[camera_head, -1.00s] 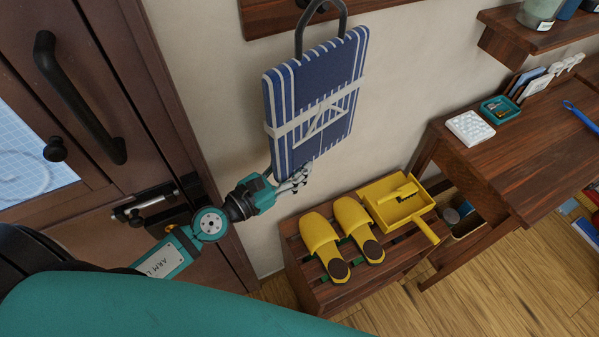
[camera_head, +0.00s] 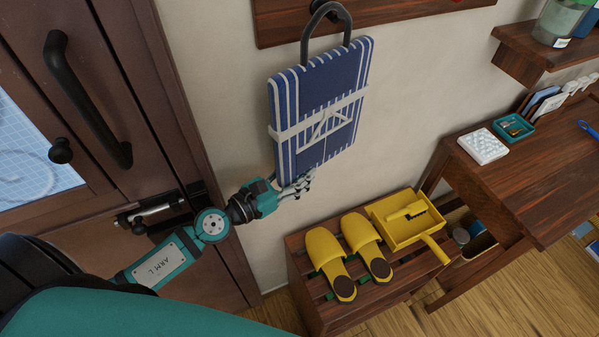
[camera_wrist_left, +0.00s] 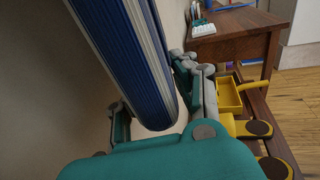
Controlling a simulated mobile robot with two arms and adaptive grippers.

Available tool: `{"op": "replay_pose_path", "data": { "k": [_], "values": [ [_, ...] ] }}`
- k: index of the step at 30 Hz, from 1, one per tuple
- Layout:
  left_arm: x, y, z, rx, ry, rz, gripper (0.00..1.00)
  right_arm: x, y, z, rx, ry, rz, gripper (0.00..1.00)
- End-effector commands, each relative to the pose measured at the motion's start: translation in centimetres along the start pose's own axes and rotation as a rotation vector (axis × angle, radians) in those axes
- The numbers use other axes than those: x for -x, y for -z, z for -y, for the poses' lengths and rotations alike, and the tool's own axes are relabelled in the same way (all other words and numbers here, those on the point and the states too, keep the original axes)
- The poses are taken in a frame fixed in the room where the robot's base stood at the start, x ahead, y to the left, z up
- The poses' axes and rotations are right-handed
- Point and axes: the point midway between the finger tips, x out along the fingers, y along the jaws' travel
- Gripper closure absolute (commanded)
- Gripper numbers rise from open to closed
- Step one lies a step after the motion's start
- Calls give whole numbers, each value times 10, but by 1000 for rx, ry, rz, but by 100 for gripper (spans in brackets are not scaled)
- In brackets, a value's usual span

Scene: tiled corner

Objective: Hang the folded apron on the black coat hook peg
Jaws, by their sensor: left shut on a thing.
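The folded apron (camera_head: 318,105) is a blue, white-striped bundle tied with a pale band, with a dark grey loop (camera_head: 307,32) at its top. It hangs upright in front of the wall. The loop reaches up over the wooden hook board (camera_head: 400,8). The black peg (camera_head: 333,13) shows at the top edge, inside the loop's outline; I cannot tell whether the loop rests on it. My left gripper (camera_head: 297,186) is shut on the apron's bottom edge. The left wrist view shows its fingers (camera_wrist_left: 150,115) on both sides of the apron (camera_wrist_left: 128,50). My right gripper is out of view.
A brown door with a black handle (camera_head: 85,100) is close on the left. Below stands a slatted rack (camera_head: 315,300) with yellow slippers (camera_head: 328,258) and a yellow dustpan (camera_head: 405,225). A wooden desk (camera_head: 540,175) and a wall shelf (camera_head: 530,55) are on the right.

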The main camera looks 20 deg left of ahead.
Motion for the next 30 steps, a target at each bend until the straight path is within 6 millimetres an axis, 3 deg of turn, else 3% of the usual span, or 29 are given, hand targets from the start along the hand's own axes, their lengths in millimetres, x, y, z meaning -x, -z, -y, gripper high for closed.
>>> {"op": "replay_pose_path", "data": {
  "k": [7, 8, 14, 23, 30],
  "values": [
    [0, -1, 0, -1, 0, 1, 100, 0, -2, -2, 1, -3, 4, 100],
    [0, -1, 0, -1, 0, 2, 71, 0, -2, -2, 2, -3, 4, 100],
    [0, -1, 0, 0, 0, 1, 46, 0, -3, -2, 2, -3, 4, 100],
    [1, 1, 0, 0, 0, -1, 46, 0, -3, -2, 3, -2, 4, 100],
    [21, 2, 0, 5, 0, -5, 46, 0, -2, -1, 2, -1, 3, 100]
  ]
}}
